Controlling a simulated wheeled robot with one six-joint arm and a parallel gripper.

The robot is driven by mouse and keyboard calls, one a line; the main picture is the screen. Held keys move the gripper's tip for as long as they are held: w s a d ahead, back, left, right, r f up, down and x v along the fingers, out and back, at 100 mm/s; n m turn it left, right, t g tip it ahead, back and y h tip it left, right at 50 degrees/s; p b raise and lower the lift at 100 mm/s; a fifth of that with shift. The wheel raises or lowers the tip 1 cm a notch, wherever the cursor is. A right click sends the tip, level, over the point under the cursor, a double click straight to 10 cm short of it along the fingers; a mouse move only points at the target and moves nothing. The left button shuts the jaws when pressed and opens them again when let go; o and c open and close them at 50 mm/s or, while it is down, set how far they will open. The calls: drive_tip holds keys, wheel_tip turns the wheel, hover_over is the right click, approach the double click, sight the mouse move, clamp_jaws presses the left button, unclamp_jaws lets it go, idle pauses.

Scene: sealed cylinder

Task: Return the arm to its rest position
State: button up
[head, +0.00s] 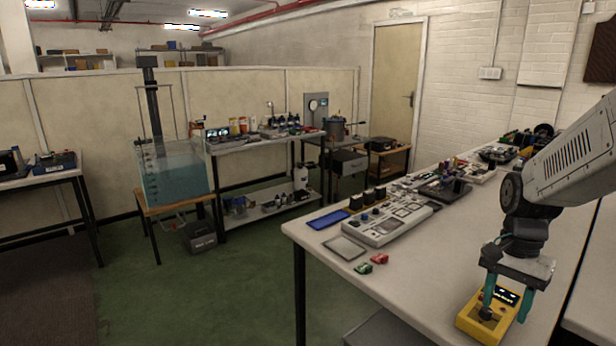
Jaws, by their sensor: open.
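My arm reaches in from the right edge, and my gripper (506,311) points down at the near right end of the white workbench (395,270). Its two teal fingers are apart, one on each side of a yellow device (473,322) with a small dark display. The device lies on the bench. I cannot tell whether the fingers touch it. Part of the device is hidden behind the fingers.
On the bench lie a red block (379,258), a green block (363,268), a grey panel (345,248), a blue tray (328,219) and a grey control unit (388,226). More equipment crowds the far end. The green floor (235,290) left of the bench is clear.

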drive_tip(key=s+a+r+n+t, duration=0.1)
drive_tip(key=s+a+r+n, duration=0.4)
drive_tip(key=s, duration=0.3)
drive_tip(key=s+a+r+n+t, duration=0.2)
drive_tip(key=s+a+r+n, duration=0.3)
drive_tip(key=s, duration=0.4)
drive_tip(key=shift+s+a+n+h, duration=0.3)
drive_tip(key=shift+a+n, duration=0.2)
drive_tip(key=shift+a, duration=0.15)
